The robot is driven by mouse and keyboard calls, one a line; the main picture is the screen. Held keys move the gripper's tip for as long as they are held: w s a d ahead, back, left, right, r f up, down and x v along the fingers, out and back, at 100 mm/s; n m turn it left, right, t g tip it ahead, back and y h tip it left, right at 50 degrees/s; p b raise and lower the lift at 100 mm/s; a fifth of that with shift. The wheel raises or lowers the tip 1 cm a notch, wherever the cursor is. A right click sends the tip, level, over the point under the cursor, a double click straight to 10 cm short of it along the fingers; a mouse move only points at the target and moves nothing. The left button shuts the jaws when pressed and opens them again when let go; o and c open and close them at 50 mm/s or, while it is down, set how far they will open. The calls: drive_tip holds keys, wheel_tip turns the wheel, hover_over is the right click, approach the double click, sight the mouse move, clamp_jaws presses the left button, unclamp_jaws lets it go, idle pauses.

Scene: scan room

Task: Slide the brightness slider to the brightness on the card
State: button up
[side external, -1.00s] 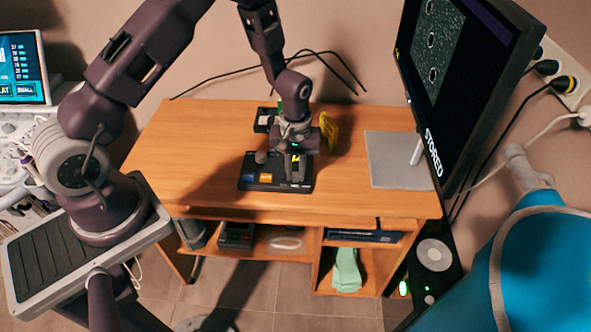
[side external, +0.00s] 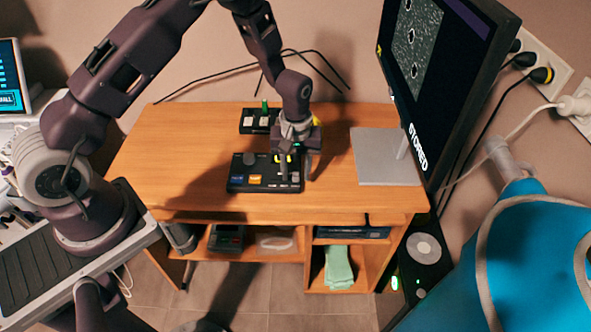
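A black control panel (side external: 265,182) lies on the wooden desk, with a round grey knob (side external: 249,158), an orange button (side external: 254,180) and a small blue button. My gripper (side external: 297,169) points down at the panel's right end. Its fingers are low over or beside that edge; I cannot tell whether they touch it. The gripper covers the panel's upper right part, and I cannot make out a slider. The finger gap is too small to judge. No readable brightness card shows. The tall monitor (side external: 425,50) at the right shows a grey scan picture and the word STORED.
A small black box (side external: 260,128) with white keys and a green upright part stands behind the panel. The monitor's grey base (side external: 385,170) is to the right. The desk (side external: 180,165) is clear left of the panel.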

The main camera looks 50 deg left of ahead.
sight(296, 174)
wheel_tip(296, 174, up, 7)
drive_tip(key=shift+r, duration=0.1)
idle(0.3)
drive_tip(key=s+r+m+t, duration=0.1)
drive_tip(key=s+r+m, duration=0.15)
drive_tip(key=r, duration=0.65)
drive_tip(key=s+r+m+t, duration=0.1)
drive_tip(key=s+r, duration=0.3)
drive_tip(key=r, duration=0.4)
drive_tip(key=s+r+m+t, duration=0.1)
drive_tip(key=s+r, duration=0.3)
drive_tip(key=s, duration=0.5)
drive_tip(key=s+r+m+t, duration=0.2)
drive_tip(key=s+r+m, duration=0.2)
drive_tip(key=s, duration=0.6)
drive_tip(key=shift+s+r+t, duration=0.2)
drive_tip(key=shift+t, duration=0.1)
drive_tip(key=shift+m, duration=0.25)
idle(0.5)
